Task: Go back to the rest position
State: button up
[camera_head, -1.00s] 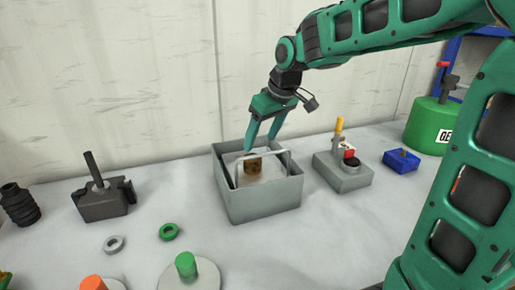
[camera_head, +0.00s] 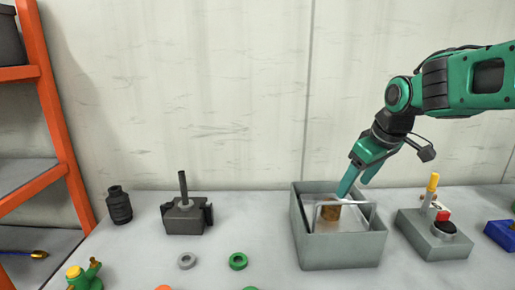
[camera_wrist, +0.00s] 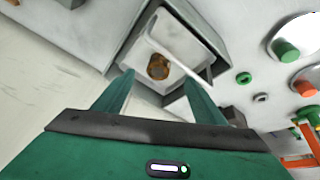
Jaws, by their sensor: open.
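My gripper (camera_head: 358,180) is above the back of a grey open box (camera_head: 342,252) on the table. Its fingers are apart with nothing between them. In the wrist view my gripper (camera_wrist: 158,98) points at the box (camera_wrist: 128,55), with both fingertips near its rim. Inside the box are a pale plate with a raised handle bar (camera_head: 343,203) and a brown cylindrical piece (camera_head: 331,211). The brown piece also shows in the wrist view (camera_wrist: 158,67), apart from the fingers. Whether the fingertips touch the box rim I cannot tell.
Right of the box stands a grey control block (camera_head: 433,240) with a yellow-topped lever and red button. Left are a dark vise-like block (camera_head: 185,217), a black ribbed cylinder (camera_head: 119,206), a grey ring (camera_head: 187,261) and a green ring (camera_head: 238,261). An orange shelf (camera_head: 55,120) stands far left.

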jog(key=s+d+f+m+g, duration=0.1)
jog(key=s+d+f+m, duration=0.3)
jog(key=s, duration=0.5)
jog(key=s+d+f+m+g, duration=0.2)
jog(key=s+d+f+m, duration=0.1)
jog(key=s, duration=0.7)
jog(key=s+d+f+m+g+h, duration=0.1)
jog(key=s+d+f+m, duration=0.3)
jog(key=s+d, duration=0.3)
jog(key=s+m, duration=0.1)
jog(key=s, duration=0.2)
jog(key=shift+d+f+m+g, duration=0.3)
jog(key=shift+f, duration=0.05)
jog(key=shift+w+f, duration=0.25)
jog(key=shift+w, duration=0.35)
